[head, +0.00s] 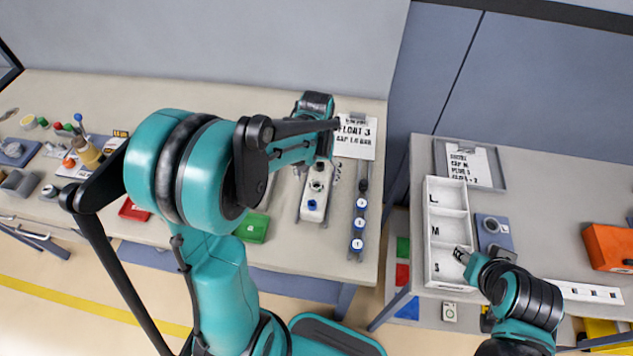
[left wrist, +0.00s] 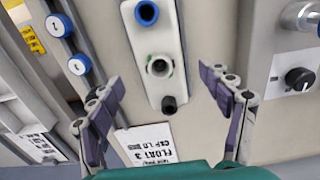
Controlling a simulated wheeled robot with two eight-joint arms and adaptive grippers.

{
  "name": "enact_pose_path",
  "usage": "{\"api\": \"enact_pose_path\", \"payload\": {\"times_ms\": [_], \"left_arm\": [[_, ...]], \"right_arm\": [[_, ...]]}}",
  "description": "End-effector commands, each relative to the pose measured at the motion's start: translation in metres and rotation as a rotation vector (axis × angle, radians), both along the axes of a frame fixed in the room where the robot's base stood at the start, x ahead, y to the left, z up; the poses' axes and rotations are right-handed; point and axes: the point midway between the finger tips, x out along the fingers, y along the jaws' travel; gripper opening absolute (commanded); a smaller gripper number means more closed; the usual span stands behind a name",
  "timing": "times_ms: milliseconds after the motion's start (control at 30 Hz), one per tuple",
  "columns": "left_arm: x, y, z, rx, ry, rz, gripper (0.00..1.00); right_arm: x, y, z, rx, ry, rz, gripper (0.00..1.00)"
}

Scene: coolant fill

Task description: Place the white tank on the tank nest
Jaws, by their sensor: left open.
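The white tank (head: 314,192) is a long white block lying on the left bench, with a blue cap near its front end and a dark round port. It also fills the upper middle of the left wrist view (left wrist: 158,45). My left gripper (left wrist: 165,88) is open and empty; its fingers are spread to either side of the tank's black-knobbed end, apart from it. In the head view my left wrist hangs over the tank's far end. My right gripper (head: 463,256) is beside the white tray; its jaw state is too small to tell. I cannot pick out the tank nest.
A FLOAT 3 card (head: 355,135) lies behind the tank. A rack of numbered blue caps (head: 358,225) stands to its right. A green box (head: 252,228) is to its left. A white L, M, S tray (head: 447,198) is on the right bench. A knobbed panel (left wrist: 285,88) shows in the left wrist view.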

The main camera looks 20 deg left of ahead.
Motion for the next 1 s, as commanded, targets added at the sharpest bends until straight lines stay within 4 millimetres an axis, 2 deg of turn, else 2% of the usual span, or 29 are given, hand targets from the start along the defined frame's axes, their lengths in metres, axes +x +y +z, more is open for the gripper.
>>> {"api": "enact_pose_path", "payload": {"times_ms": [33, 133, 367, 467, 733, 900, 1000], "left_arm": [[0.000, 0.000, 0.014, 0.000, 0.000, 0.000, 0.79], [0.000, 0.000, 0.032, 0.000, 0.000, 0.000, 0.79], [-0.002, -0.001, 0.054, 0.001, -0.006, -0.003, 0.79], [-0.009, -0.005, 0.065, 0.004, -0.041, -0.018, 0.79], [-0.064, -0.030, 0.109, 0.036, -0.292, -0.121, 0.79], [-0.099, -0.043, 0.118, 0.058, -0.462, -0.188, 0.79], [-0.112, -0.048, 0.119, 0.068, -0.537, -0.217, 0.79]], "right_arm": [[0.000, 0.000, 0.006, 0.000, 0.000, 0.000, 0.40], [0.000, 0.000, 0.010, 0.000, 0.000, 0.000, 0.40], [0.000, 0.000, 0.014, 0.000, 0.000, 0.000, 0.40], [0.000, 0.000, 0.014, 0.000, 0.000, 0.000, 0.40], [0.000, 0.000, 0.014, 0.000, 0.000, 0.000, 0.40], [0.000, 0.000, 0.014, 0.000, 0.000, 0.000, 0.40], [0.000, 0.000, 0.014, 0.000, 0.000, 0.000, 0.40]]}}
